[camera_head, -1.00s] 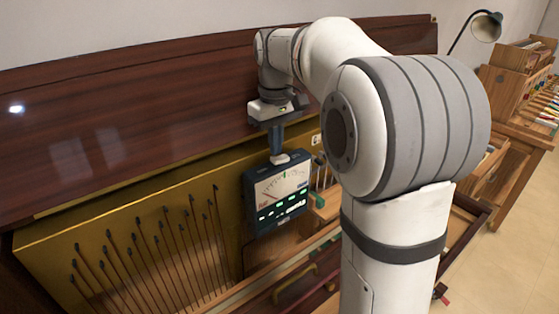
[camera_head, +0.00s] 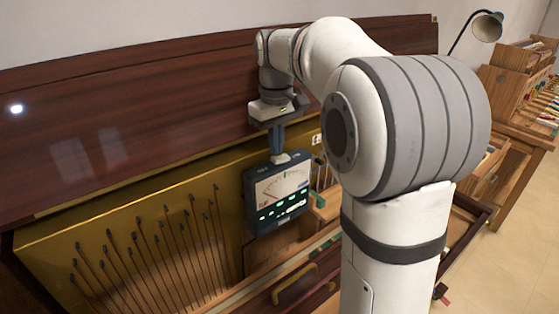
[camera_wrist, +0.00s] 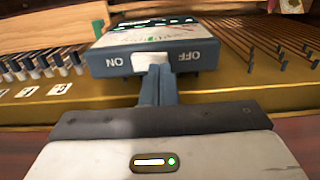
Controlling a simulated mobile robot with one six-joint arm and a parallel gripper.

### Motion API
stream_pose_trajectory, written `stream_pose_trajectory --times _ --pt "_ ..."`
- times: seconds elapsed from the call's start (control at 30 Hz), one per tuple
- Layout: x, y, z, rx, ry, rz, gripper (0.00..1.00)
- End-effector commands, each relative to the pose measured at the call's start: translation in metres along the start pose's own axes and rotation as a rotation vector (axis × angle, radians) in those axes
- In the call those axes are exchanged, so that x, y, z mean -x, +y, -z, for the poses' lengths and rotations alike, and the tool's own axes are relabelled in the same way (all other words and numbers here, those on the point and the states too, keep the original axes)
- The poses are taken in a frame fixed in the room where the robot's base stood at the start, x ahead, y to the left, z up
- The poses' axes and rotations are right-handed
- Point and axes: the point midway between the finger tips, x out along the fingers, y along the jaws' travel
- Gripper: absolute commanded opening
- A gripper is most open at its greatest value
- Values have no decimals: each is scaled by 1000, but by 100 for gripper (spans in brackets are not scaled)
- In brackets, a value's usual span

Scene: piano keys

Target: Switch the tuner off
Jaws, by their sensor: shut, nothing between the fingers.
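My gripper (camera_head: 277,152) is shut and points down at the switch from above. In the wrist view my fingertips (camera_wrist: 160,72) overlap the right part of the switch. I cannot tell whether they touch it, or which setting it is in.
A dark wooden panel (camera_head: 150,100) rises behind the gold plate (camera_head: 110,222). Several thin rods with dark tips stand before the plate, left of the tuner. A lamp (camera_head: 487,27) and a wooden workbench (camera_head: 520,120) are at the far right.

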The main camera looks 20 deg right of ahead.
Motion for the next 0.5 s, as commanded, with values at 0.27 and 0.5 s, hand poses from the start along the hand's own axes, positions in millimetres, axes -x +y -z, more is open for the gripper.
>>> stream_pose_trajectory --times 0.27,0.5 --pt "-5 0 0 -1 -1 0 0" --pt "-9 0 0 -1 -1 0 0"
